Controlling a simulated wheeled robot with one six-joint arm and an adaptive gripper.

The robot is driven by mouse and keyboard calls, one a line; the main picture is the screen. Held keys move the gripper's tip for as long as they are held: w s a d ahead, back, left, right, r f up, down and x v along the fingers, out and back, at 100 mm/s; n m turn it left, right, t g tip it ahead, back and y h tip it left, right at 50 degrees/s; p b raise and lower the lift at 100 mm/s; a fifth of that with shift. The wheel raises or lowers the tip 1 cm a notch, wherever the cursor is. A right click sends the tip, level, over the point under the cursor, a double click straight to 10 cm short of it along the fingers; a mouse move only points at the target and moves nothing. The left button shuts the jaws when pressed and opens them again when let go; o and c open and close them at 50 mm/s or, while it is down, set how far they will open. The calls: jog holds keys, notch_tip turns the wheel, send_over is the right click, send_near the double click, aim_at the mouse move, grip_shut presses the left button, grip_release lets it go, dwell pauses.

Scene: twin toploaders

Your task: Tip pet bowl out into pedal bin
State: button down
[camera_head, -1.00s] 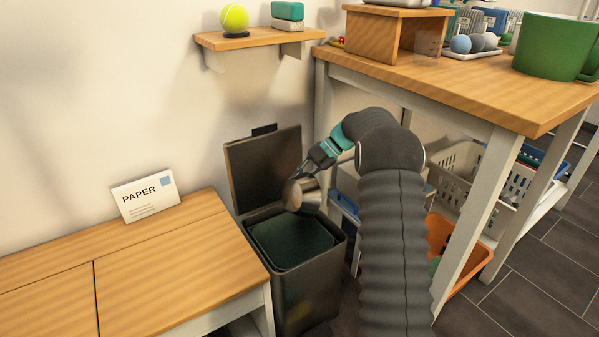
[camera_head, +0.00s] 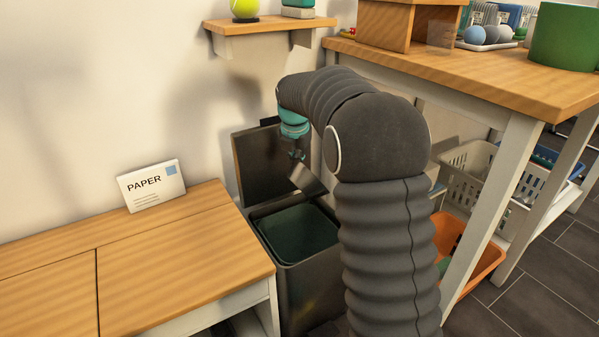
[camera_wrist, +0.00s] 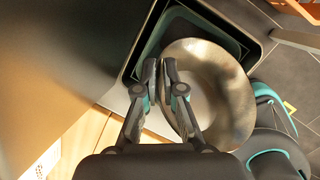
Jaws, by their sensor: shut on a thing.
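The metal pet bowl (camera_head: 306,181) is tilted above the opening of the dark pedal bin (camera_head: 312,287). My gripper (camera_head: 299,160) points down and is shut on the bowl's rim. In the wrist view, the gripper (camera_wrist: 160,72) pinches the near edge of the shiny bowl (camera_wrist: 232,95), which covers much of the bin's green inner bucket (camera_wrist: 172,22). I see no contents in the bowl there. The bin's lid (camera_head: 262,180) stands open at the back. The bucket (camera_head: 295,232) looks dark and its bottom is hard to see.
A wooden bench (camera_head: 185,255) with a PAPER sign (camera_head: 150,186) stands left of the bin. A wooden worktable (camera_head: 490,82) stands to the right, with an orange crate (camera_head: 475,250) below. A small wall shelf (camera_head: 270,27) hangs above the bin.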

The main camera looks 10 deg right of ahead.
jog(key=a+n+t+h+b, duration=0.1)
jog(key=a+t+h, duration=0.1)
jog(key=h, duration=0.1)
jog(key=a+n+t+h+b, duration=0.1)
jog(key=a+t+h, duration=0.1)
jog(key=h, duration=0.1)
jog(key=w+a+n+t+h+b, duration=0.1)
jog(key=a+h, duration=0.1)
jog(key=h, duration=0.1)
jog(key=shift+f+t, duration=0.3)
jog(key=shift+t, duration=0.1)
jog(key=shift+f+n+t, duration=0.3)
jog(key=shift+n+t, duration=0.1)
jog(key=shift+n, duration=0.1)
jog(key=s+d+f+n+t+y+p, duration=0.3)
jog(key=s+d+f+n+y+p, duration=0.2)
jog(key=s+p, duration=0.4)
jog(key=shift+s+d+f+y+p, duration=0.15)
jog(key=shift+s+f+y+p, duration=0.15)
jog(key=shift+s+f+y, duration=0.3)
